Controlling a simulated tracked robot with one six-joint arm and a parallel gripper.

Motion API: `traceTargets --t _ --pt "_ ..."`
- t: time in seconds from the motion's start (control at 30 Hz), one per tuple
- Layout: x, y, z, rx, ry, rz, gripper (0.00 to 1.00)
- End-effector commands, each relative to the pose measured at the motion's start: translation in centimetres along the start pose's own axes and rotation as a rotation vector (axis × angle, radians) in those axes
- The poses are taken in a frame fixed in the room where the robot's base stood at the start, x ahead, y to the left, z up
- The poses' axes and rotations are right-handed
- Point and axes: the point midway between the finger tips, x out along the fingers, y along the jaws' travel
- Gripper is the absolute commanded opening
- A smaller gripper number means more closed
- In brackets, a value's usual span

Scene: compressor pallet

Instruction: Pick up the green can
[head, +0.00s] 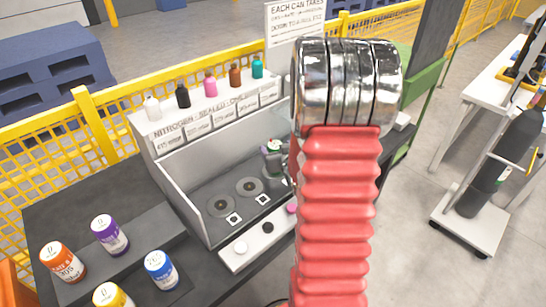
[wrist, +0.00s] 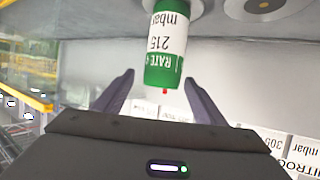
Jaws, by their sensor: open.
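The green can (wrist: 165,65) has a white label reading "215 mbar" and shows upside down in the wrist view. In the head view its white and green top (head: 272,146) shows beside my arm, at the right end of the grey station. My gripper (wrist: 159,77) is open, with one dark finger on each side of the can's near end and a visible gap on both sides. Nothing is held. In the head view my red arm hides most of the gripper and part of the can.
The station (head: 185,185) has a back wall, a labelled shelf with several small coloured bottles, and two bare round plates (head: 221,206) left of the can. Orange (head: 63,262), purple (head: 109,235), blue (head: 160,270) and yellow (head: 112,296) cans stand at the lower left.

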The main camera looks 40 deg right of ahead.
Motion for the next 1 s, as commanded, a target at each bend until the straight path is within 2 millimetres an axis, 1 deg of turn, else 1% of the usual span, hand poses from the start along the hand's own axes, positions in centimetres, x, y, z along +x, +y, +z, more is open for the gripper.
traceTargets --t 0.1,0.2,0.73,1.0 --pt "0.87 0.24 0.26 0.0 0.0 -0.001 0.64" --pt "1.17 0.35 0.38 0.0 0.0 -0.001 0.64" --pt "1.06 0.87 0.39 0.003 0.001 0.008 0.64" --pt "1.05 0.93 0.39 0.003 0.0 0.008 0.45"
